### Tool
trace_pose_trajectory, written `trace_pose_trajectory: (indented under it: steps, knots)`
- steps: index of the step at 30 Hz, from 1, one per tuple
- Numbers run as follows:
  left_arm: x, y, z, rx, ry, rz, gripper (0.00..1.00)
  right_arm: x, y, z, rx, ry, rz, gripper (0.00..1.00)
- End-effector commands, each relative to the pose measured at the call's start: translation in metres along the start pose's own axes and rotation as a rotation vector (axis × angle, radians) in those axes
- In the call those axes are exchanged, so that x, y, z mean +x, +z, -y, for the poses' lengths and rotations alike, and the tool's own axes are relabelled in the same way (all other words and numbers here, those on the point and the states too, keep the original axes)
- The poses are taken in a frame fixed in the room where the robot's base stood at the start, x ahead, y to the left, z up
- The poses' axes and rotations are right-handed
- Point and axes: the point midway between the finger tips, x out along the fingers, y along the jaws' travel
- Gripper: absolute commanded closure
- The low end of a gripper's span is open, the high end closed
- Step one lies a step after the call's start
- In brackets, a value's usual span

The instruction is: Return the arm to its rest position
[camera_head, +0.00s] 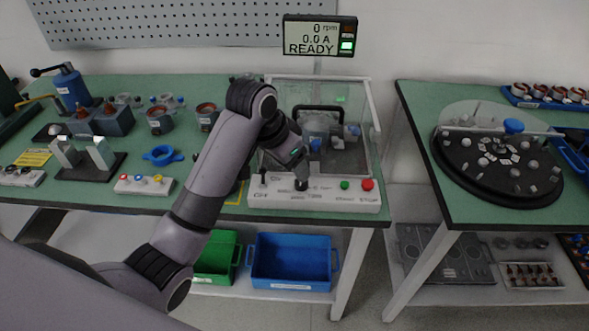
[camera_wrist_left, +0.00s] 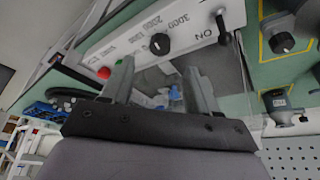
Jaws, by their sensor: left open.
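My left arm (camera_head: 208,180) comes in from the lower left, bends at an elbow above the bench and reaches down to the test station. In the left wrist view my left gripper (camera_wrist_left: 158,70) is open, with nothing seen between its fingers. It is close to the white control panel (camera_head: 268,196), over the area of the black knob (camera_wrist_left: 160,43). Contact cannot be told. The toggle by the ON mark (camera_wrist_left: 222,25) stands to the right in that view. The display (camera_head: 320,36) reads 0 rpm, 0.0 A, READY. My right gripper is not in view.
A clear enclosure (camera_head: 360,100) stands behind the panel. A blue press (camera_head: 72,88), stators and fixtures crowd the left green bench (camera_head: 215,90). A round black turntable (camera_head: 480,180) sits on the right bench. Green and blue bins (camera_head: 290,240) are on the shelf below.

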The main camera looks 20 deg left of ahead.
Motion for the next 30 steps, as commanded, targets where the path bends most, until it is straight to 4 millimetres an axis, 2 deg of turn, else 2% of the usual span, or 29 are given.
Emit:
trace_pose_trajectory:
  steps: [17,20,22,30]
  knots:
    - [0.0,0.004,-0.001,-0.004,0.001,0.003,0.4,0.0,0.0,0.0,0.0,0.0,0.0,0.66]
    - [0.009,0.02,-0.005,-0.019,-0.001,0.01,0.4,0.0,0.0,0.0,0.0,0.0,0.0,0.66]
    - [0.017,0.038,-0.009,-0.036,-0.005,0.014,0.4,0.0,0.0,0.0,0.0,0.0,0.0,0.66]
    - [0.04,0.128,-0.032,-0.122,-0.035,0.037,0.4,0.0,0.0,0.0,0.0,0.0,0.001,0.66]
